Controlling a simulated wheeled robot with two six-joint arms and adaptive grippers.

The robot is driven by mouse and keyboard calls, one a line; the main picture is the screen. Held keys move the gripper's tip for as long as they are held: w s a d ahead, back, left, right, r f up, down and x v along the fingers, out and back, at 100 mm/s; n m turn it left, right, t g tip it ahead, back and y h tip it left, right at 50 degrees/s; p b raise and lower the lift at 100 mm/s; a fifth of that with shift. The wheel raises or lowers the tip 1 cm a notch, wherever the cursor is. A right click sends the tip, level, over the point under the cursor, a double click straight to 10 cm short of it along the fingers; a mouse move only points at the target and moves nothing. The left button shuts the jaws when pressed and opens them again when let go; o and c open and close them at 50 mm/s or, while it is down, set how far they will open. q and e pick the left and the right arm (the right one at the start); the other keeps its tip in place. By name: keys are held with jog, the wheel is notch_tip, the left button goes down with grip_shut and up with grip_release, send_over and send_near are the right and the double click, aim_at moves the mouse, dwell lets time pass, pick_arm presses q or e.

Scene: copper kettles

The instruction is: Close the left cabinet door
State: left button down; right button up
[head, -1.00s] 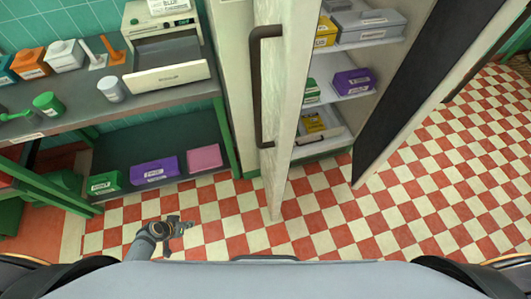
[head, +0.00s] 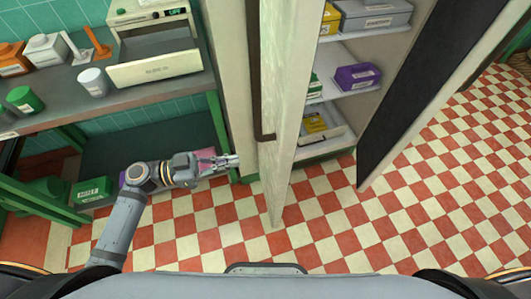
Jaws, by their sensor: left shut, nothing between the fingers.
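The cabinet's left door (head: 290,110) is a cream panel standing open, seen nearly edge-on, with the shelves showing to its right. A long dark brown handle (head: 254,85) runs along its left face; its upper end is cut off by the frame. My left gripper (head: 234,160) is shut and empty. In the picture its fingertips point right, a short way left of the handle's lower end and apart from the door. My right gripper is not in view.
The cabinet's right door (head: 410,95), dark on its face, also stands open. Cabinet shelves (head: 335,45) hold several boxes. A grey workbench (head: 60,115) with containers, a cream machine and a lower shelf stands at left. Checkered floor (head: 440,180) is clear at right.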

aim_at(278, 153)
pick_arm(q)
jog(key=p+x, duration=0.2)
jog(key=x, duration=0.7)
jog(key=shift+r+p, duration=0.15)
jog(key=shift+p, duration=0.25)
jog(key=shift+w+d, duration=0.1)
jog(key=shift+d, duration=0.25)
jog(key=shift+f, duration=0.2)
